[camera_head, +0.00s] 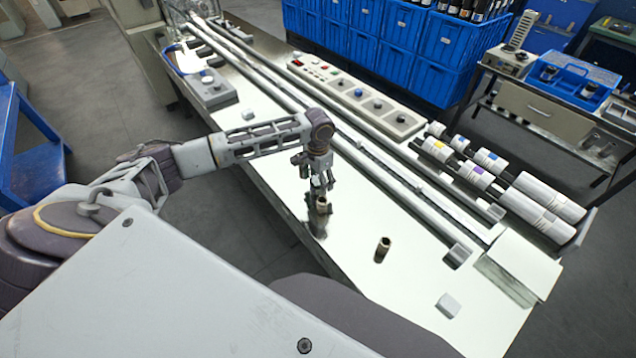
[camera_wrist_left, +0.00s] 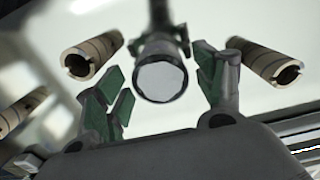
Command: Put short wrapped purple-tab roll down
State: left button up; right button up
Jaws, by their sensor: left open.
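A short white roll with a purple tab (camera_head: 475,174) lies in the front row of the rack at the right in the head view, away from my left gripper. My left gripper (camera_head: 321,188) is open above the table, pointing down. Just below it in the head view is a brown hollow tube (camera_head: 323,205). In the left wrist view the green-padded fingers (camera_wrist_left: 160,95) are spread either side of a dark cylinder with a pale round end (camera_wrist_left: 160,80); I cannot tell what it is. My right gripper is not in view.
Another brown tube (camera_head: 383,248) stands upright on the white table (camera_head: 350,270). Several wrapped rolls, one with a yellow tab (camera_head: 437,149) and one with a blue tab (camera_head: 490,158), share the rack. A control panel (camera_head: 355,95) and long rails lie behind. A small white block (camera_head: 448,305) sits nearer.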

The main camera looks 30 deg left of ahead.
pick_arm(q)
notch_tip(320, 180, up, 10)
jog(key=shift+r, duration=0.2)
dwell(0.3)
